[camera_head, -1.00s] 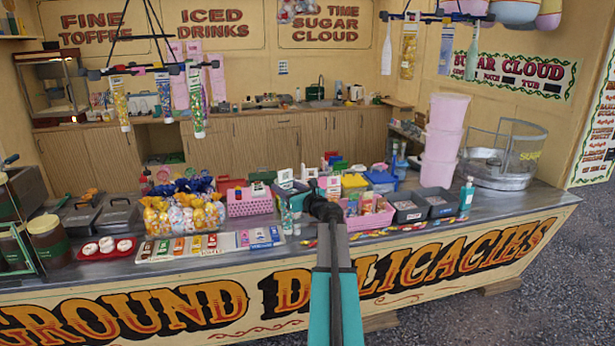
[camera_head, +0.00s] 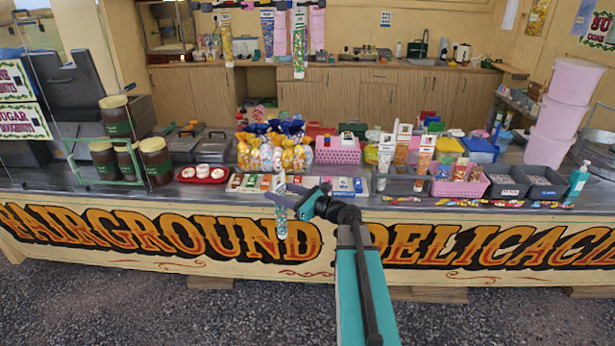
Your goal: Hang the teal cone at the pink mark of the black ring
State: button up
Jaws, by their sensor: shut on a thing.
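My gripper (camera_head: 284,194) is in front of the counter, left of my wrist, shut on a slim cone that hangs down from it. This teal cone (camera_head: 281,222) has a pale, patterned body and overlaps the painted counter front. The black ring (camera_head: 238,5) is at the top edge, high above and behind the gripper, and mostly cut off. Several filled cones hang from it, among them a yellow one (camera_head: 226,42) and a green-blue one (camera_head: 299,45). I cannot make out the pink mark in what shows of the ring.
The counter below holds bagged sweets (camera_head: 273,150), a pink basket (camera_head: 338,152), grey trays (camera_head: 508,180) and brown jars (camera_head: 156,160). Pink tubs (camera_head: 560,105) are stacked at right. Gravel ground (camera_head: 200,310) in front of the counter is clear.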

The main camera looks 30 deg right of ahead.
jog(key=s+a+f+n+g+y, duration=0.1)
jog(key=s+a+n+g+y, duration=0.1)
jog(key=a, duration=0.6)
jog(key=s+a+f+n+g+y+b, duration=0.1)
jog(key=s+a+f+n+g+y, duration=0.1)
jog(key=a, duration=0.6)
jog(key=s+a+f+n+g+y, duration=0.1)
jog(key=s+a+f+y, duration=0.1)
jog(key=a, duration=0.6)
jog(key=shift+s+f+n+g+y+b, duration=0.15)
jog(key=shift+s+n+g+y+b, duration=0.3)
jog(key=shift+s, duration=0.45)
jog(key=shift+a, duration=0.15)
